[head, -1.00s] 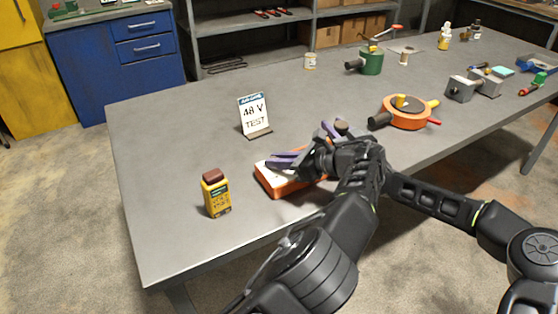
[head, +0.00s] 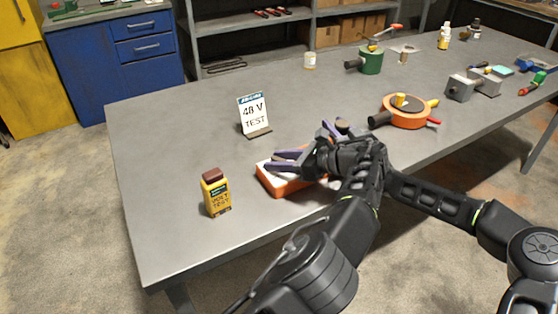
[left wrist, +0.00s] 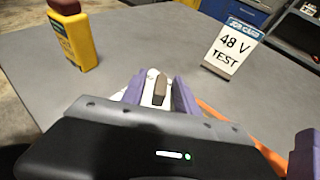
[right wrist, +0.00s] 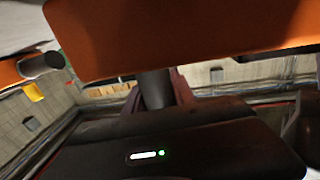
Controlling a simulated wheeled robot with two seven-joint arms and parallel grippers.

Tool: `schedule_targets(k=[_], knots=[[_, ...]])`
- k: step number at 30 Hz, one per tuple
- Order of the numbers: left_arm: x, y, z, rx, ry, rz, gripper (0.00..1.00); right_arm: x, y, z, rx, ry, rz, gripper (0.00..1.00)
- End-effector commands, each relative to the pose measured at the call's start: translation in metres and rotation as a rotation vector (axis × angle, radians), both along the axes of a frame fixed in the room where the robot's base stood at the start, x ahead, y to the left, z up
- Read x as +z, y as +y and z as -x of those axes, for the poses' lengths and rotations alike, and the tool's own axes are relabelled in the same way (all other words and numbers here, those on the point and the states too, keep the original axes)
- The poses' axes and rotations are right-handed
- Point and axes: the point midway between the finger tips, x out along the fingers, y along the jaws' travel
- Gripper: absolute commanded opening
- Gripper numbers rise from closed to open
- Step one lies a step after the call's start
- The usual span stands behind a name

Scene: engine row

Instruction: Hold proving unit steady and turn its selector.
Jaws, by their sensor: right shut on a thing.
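The proving unit (head: 270,181) is an orange box with a pale top, lying near the table's front edge. My left gripper (head: 272,160) reaches over its top with purple fingers. In the left wrist view the fingers stand on either side of the dark selector (left wrist: 160,88), with pale gaps between. My right gripper (right wrist: 155,90) is shut on a dark post below the unit's orange body in the right wrist view, seemingly a handle. The left arm hides most of the right gripper and the unit's right end in the head view.
A yellow volt tester (head: 216,193) stands left of the unit. A "48 V TEST" card (head: 254,116) stands behind it. An orange round fixture (head: 405,117) with a black handle is to the right. The table's left part (head: 165,150) is clear.

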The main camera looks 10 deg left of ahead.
Motion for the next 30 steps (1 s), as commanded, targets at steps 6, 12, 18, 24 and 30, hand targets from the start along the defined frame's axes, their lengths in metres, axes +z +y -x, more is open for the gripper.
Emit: schedule_targets(k=[6,12,18,24,30], knots=[[0.0004,-0.0001,-0.0002,-0.001,-0.001,0.000,0.36,0.0016,0.0006,0.0000,0.000,-0.002,-0.003,0.00],[0.0011,0.0023,0.0001,-0.006,-0.001,0.001,0.36,0.0016,0.0006,0.0001,0.000,-0.001,-0.003,0.00],[0.0026,0.0058,0.0001,-0.055,-0.002,0.002,0.36,0.0016,0.0007,0.0000,0.000,-0.002,-0.003,0.00],[0.0020,0.0003,0.0005,-0.189,-0.001,-0.002,0.36,0.0016,0.0006,0.0000,0.000,-0.002,-0.003,0.00],[0.0015,-0.0007,0.0008,-0.359,-0.002,-0.003,0.36,0.0015,0.0006,0.0000,0.000,-0.002,-0.003,0.00]])
